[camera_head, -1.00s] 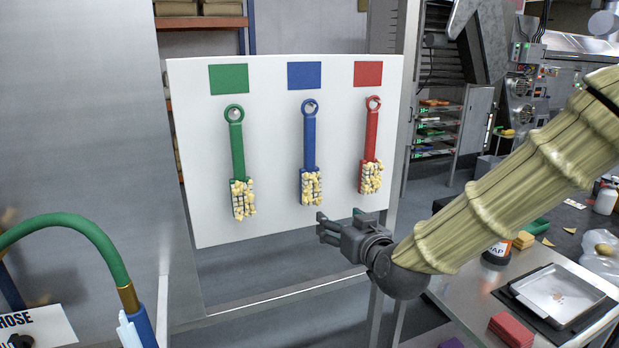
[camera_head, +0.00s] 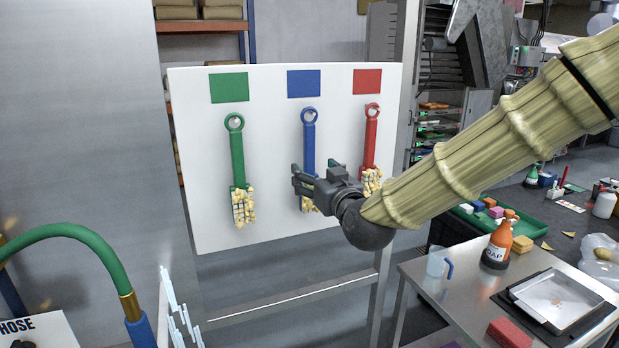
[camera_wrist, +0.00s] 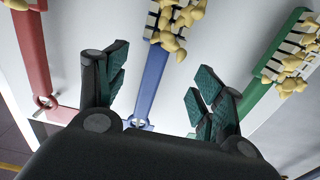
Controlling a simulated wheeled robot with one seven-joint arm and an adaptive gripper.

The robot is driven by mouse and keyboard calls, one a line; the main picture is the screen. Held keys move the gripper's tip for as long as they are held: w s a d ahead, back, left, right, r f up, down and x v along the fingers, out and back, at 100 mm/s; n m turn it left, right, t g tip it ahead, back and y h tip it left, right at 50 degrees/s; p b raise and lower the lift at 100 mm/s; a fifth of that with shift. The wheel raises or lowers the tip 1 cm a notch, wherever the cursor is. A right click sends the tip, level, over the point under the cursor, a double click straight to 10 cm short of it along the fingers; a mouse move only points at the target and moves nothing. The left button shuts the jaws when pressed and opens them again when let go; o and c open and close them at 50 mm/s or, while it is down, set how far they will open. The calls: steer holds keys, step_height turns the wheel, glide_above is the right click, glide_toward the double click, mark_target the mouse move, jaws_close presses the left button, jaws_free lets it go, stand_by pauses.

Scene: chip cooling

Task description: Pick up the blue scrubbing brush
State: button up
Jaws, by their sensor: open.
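The blue scrubbing brush (camera_head: 309,140) hangs upright by its ring on a white board, under a blue square. Its yellowish bristles at the lower end are partly hidden behind my gripper (camera_head: 318,178) in the head view. My gripper is open and empty, in front of the brush's lower handle. In the wrist view the blue handle (camera_wrist: 155,75) runs between the two spread fingers of my gripper (camera_wrist: 160,88), with the bristles at the top edge. I cannot tell how far the fingers are from the handle.
A green brush (camera_head: 237,155) hangs to the left and a red brush (camera_head: 371,140) to the right on the white board (camera_head: 270,215). A steel table (camera_head: 470,305) with a soap bottle (camera_head: 498,245) and a tray (camera_head: 560,300) stands at the lower right.

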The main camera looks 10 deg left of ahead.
mark_target(311, 163)
steer(key=shift+p+x, duration=1.15)
steer(key=shift+x, duration=1.3)
steer(key=shift+w+d+f, duration=0.1)
steer(key=shift+d, duration=0.1)
jaws_close()
steer(key=shift+r+b, duration=0.5)
steer(key=shift+r, duration=0.1)
steer(key=b+v, duration=0.5)
steer(key=v, duration=1.3)
steer(key=shift+r, duration=0.2)
